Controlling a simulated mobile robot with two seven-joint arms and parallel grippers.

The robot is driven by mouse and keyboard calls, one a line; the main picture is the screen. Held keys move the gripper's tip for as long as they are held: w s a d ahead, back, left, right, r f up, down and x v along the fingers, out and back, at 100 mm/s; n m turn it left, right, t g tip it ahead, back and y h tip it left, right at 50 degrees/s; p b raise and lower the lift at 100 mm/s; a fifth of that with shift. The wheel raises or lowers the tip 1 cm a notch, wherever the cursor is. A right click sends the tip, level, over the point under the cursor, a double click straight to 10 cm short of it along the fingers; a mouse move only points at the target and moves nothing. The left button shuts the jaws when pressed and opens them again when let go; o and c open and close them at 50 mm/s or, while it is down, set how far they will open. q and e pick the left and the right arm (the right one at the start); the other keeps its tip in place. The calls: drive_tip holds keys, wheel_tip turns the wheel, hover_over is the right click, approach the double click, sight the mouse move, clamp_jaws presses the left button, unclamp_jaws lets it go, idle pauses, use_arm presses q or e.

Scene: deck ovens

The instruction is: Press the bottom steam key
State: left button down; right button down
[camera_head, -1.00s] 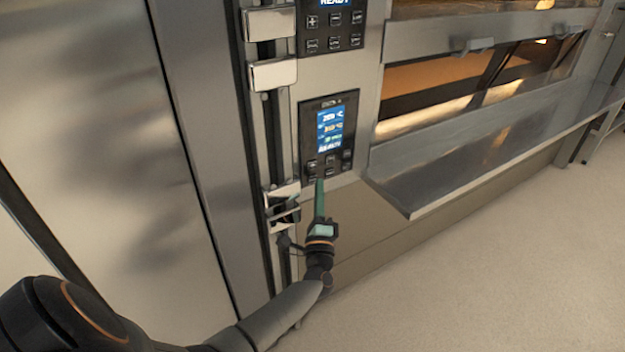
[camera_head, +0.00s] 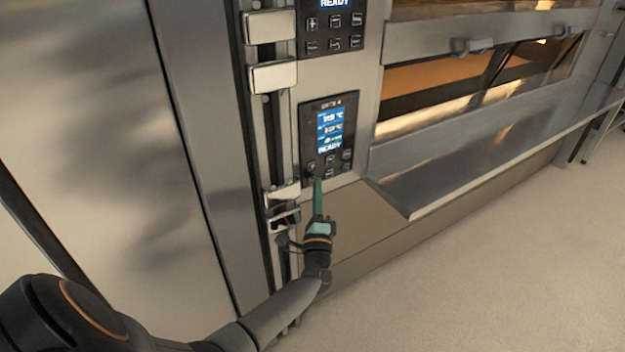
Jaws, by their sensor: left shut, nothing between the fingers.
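The bottom control panel (camera_head: 304,142) is a dark plate on the oven front with a lit blue screen (camera_head: 330,130) that reads READY. Small keys (camera_head: 330,160) sit in rows under the screen. My left gripper (camera_head: 318,183) is shut and empty, its green fingers pointing up at the lower left keys. The fingertips overlap the panel's lower edge and hide part of the bottom row. I cannot tell whether they touch a key, and I cannot make out which key is the steam key. My right gripper is not in view.
An upper control panel (camera_head: 333,44) with its own keys is above. Metal hinge blocks (camera_head: 272,76) line the post at the left. A steel ledge (camera_head: 470,150) juts out under the glass oven door (camera_head: 470,80). The floor at right is clear.

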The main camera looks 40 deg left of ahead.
use_arm(q)
drive_tip(key=shift+w+a+r, duration=0.15)
drive_tip(key=shift+a, duration=0.2)
drive_tip(key=shift+w+a+r, duration=0.1)
drive_tip(key=shift+a, duration=0.25)
idle(0.9)
drive_tip(key=shift+p, duration=0.3)
drive_tip(key=shift+s+d+p, duration=0.15)
drive_tip(key=shift+d+p, duration=0.25)
drive_tip(key=shift+p, duration=0.15)
drive_tip(key=shift+s+d+f, duration=0.1)
drive_tip(key=shift+f, duration=0.05)
drive_tip(key=shift+d, duration=0.15)
drive_tip(key=d+p, duration=0.1)
drive_tip(key=s+d, duration=0.1)
drive_tip(key=d, duration=0.1)
drive_tip(key=s+d+p, duration=0.1)
drive_tip(key=shift+d+f+p, duration=0.1)
drive_tip(key=shift+d+p, duration=0.2)
drive_tip(key=shift+d, duration=0.1)
